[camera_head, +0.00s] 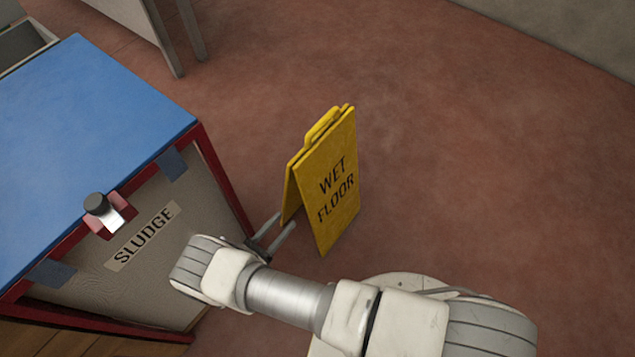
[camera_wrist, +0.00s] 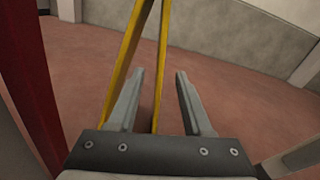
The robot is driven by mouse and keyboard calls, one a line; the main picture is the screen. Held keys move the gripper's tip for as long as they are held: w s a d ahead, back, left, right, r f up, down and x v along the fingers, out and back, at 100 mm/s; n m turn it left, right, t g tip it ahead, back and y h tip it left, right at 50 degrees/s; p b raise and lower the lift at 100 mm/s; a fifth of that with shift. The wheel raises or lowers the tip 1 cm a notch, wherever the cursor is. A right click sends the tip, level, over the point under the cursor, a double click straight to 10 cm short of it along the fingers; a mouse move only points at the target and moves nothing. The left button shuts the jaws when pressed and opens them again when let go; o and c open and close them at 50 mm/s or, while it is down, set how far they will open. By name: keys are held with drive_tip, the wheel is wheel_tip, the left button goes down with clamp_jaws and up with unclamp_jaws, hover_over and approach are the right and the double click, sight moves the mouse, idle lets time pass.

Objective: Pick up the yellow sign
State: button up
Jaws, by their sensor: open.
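The yellow sign (camera_head: 337,185) is a folding A-shaped board reading "WET FLOOR", with a handle at its top. It stands upright on the red-brown floor in the middle of the head view. My gripper (camera_head: 278,233) is open and empty, low at the sign's left side, close to its open edge. In the wrist view the sign's two thin yellow legs (camera_wrist: 162,62) rise in front of my gripper (camera_wrist: 160,78). One leg edge passes between the fingers in the picture, the other runs behind the left finger. I cannot tell whether they touch.
A blue-topped cabinet (camera_head: 85,105) with a red frame and a "SLUDGE" label (camera_head: 143,236) stands close on the left. Its red post (camera_wrist: 32,85) shows at the wrist view's left. A grey wall (camera_head: 560,35) is at the back right. The floor (camera_head: 460,170) right of the sign is clear.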

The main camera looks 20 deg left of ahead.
drive_tip(key=b, duration=0.2)
approach(320, 182)
drive_tip(key=w, duration=0.1)
drive_tip(key=w+d+f, duration=0.1)
drive_tip(key=w, duration=0.3)
drive_tip(key=shift+w+d+f, duration=0.15)
drive_tip(key=shift+d+f, duration=0.15)
drive_tip(key=shift+f, duration=0.1)
drive_tip(key=b+x, duration=0.1)
drive_tip(key=x, duration=0.4)
drive_tip(key=shift+d, duration=0.15)
clamp_jaws()
idle(0.5)
drive_tip(key=shift+r, duration=0.15)
